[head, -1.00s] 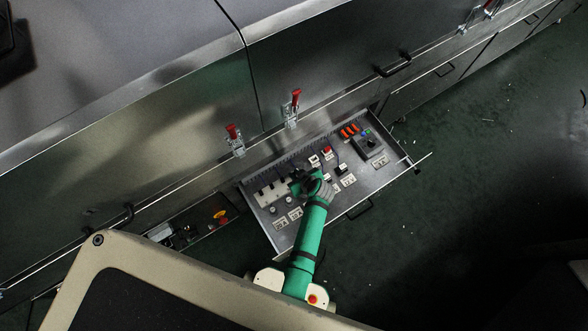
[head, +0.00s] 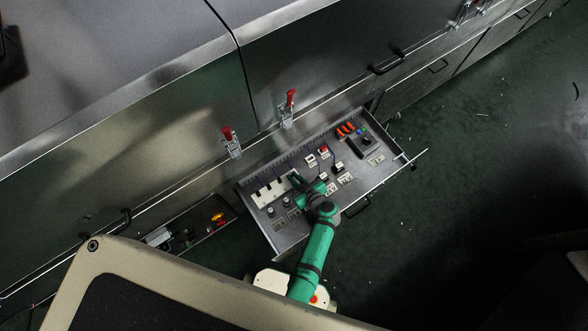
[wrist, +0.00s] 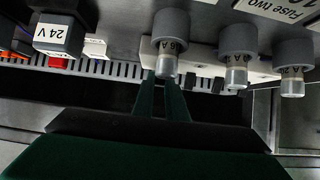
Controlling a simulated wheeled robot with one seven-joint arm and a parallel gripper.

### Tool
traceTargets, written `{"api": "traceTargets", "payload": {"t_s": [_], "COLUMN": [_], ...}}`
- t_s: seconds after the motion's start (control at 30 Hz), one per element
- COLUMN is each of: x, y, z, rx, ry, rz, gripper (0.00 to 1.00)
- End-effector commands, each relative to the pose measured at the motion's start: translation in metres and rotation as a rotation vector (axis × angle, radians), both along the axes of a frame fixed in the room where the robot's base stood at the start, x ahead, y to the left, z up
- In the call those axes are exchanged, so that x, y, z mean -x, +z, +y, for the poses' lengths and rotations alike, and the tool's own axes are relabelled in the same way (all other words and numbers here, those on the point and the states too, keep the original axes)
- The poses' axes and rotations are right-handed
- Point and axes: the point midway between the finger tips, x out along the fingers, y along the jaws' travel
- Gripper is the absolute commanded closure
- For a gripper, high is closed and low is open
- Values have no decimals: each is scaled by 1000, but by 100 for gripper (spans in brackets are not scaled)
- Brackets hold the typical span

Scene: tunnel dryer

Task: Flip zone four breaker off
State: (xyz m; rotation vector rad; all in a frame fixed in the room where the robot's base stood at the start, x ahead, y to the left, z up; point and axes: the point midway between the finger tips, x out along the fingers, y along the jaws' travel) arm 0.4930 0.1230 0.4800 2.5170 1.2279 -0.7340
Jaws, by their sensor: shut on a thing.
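A row of breakers with black levers stands on a white panel (head: 266,198) at the left of the open drawer. My gripper (head: 296,180) reaches in at the right end of this row. In the wrist view its two dark green fingers (wrist: 164,92) come close together behind a grey fuse holder (wrist: 170,30) and meet at the white panel (wrist: 210,70). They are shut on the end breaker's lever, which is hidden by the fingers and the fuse. Other black levers (wrist: 218,84) show to the right. No zone labels are readable, nor can I tell the held lever's position.
More fuse holders (wrist: 237,40) hang close to my fingers. A 24 V block (wrist: 60,34) is at the left in the wrist view. Orange parts (head: 346,130) and a black switch (head: 364,145) fill the drawer's right side. Red-handled clamps (head: 288,105) stand on the casing behind.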

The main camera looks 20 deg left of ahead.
Motion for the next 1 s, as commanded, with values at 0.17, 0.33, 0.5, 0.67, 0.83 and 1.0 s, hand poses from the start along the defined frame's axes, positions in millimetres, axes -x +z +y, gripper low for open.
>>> {"api": "traceTargets", "payload": {"t_s": [0.17, 0.33, 0.5, 0.67, 0.83, 1.0], "x": [0, 0, 0, 0, 0, 6], "y": [0, 0, 0, 3, 20, 47], "z": [0, 0, 0, 0, 1, -3], "rx": [0, 1, 1, 1, 1, 2], "ry": [0, 1, 0, 1, 3, 3], "rz": [0, -1, 1, 0, -3, -2], "gripper": [100, 69, 69, 69, 69, 69]}}
